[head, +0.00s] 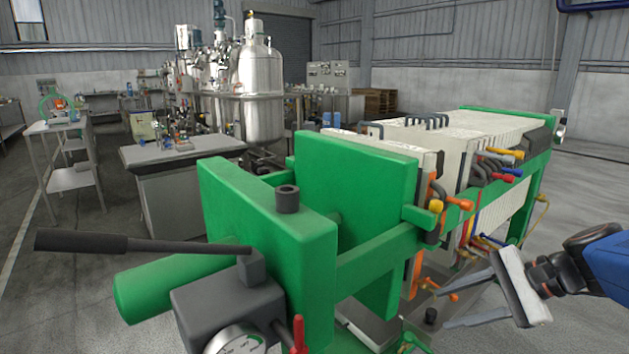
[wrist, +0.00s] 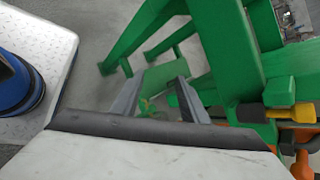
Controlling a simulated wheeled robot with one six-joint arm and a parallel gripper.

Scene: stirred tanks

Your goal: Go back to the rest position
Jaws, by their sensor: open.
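My gripper (head: 478,296) is at the lower right of the head view, at the end of my blue and black arm. Its two grey fingers are spread apart and point left toward the green filter press (head: 365,265). In the wrist view my gripper (wrist: 158,105) is open, with nothing between its fingers. The green frame of the press (wrist: 222,50) lies beyond and to the right of the fingers. I cannot tell the exact gap between fingers and press.
The press carries white plates (head: 465,130) and orange, yellow and red handles. A black lever (head: 130,243) sticks out left. A grey bench (head: 175,150) and steel tanks (head: 262,80) stand behind. Open floor (head: 590,195) lies to the right.

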